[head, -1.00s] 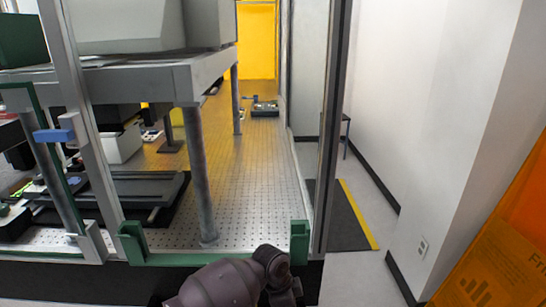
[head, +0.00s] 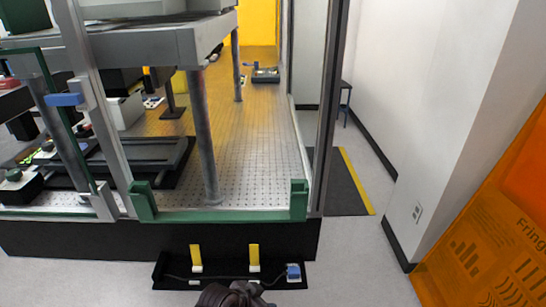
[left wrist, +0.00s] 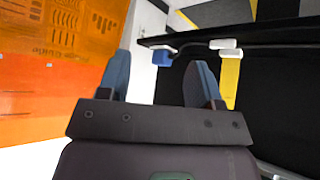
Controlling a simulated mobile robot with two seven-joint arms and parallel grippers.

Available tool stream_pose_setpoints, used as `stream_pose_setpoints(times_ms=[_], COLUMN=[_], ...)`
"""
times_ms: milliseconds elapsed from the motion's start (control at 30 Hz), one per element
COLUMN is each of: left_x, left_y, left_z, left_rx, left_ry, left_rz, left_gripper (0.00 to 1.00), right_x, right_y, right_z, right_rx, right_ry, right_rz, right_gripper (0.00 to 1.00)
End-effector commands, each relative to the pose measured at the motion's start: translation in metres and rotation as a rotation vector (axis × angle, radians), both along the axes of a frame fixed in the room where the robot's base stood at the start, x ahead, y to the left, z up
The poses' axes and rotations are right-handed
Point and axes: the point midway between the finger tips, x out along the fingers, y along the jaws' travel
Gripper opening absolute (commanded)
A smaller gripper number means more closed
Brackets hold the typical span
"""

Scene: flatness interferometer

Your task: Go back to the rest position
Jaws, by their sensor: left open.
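My left gripper (left wrist: 161,78) shows in the left wrist view with its two blue-grey fingers apart and nothing between them. A dark part of one of my arms shows at the bottom centre of the head view; I cannot tell which arm, and no fingers show there. My right gripper is in neither view. The black tray (head: 213,284) with two yellow uprights (head: 253,257) and a small blue block (head: 293,272) lies in front of the bench. In the left wrist view the blue block (left wrist: 162,57) is beyond the fingers, apart from them.
The perforated bench (head: 255,170) has a green front rail (head: 225,216) and a metal-framed enclosure. A blue handle (head: 65,99) is at the left. An orange panel (head: 495,240) stands at the right and also shows in the left wrist view (left wrist: 60,60). Grey floor (head: 355,260) is clear between.

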Motion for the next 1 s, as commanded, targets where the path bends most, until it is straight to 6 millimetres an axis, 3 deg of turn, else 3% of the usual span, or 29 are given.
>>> stream_pose_setpoints(times_ms=[300,600,800,1000], left_x=[-0.057,-0.129,-0.160,-0.166], left_y=[0.099,0.201,0.237,0.245], left_z=[-0.011,0.003,0.016,0.019], left_rx=[-0.083,-0.067,-0.042,-0.036], left_ry=[-0.108,-0.250,-0.314,-0.329], left_rz=[0.395,0.686,0.769,0.784], left_gripper=[0.59,0.59,0.59,0.59], right_x=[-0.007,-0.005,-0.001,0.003], right_y=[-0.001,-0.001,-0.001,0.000], right_z=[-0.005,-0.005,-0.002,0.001], right_rx=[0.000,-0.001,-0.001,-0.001], right_ry=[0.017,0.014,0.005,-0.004], right_rz=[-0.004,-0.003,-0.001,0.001], right_gripper=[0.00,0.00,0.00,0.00])
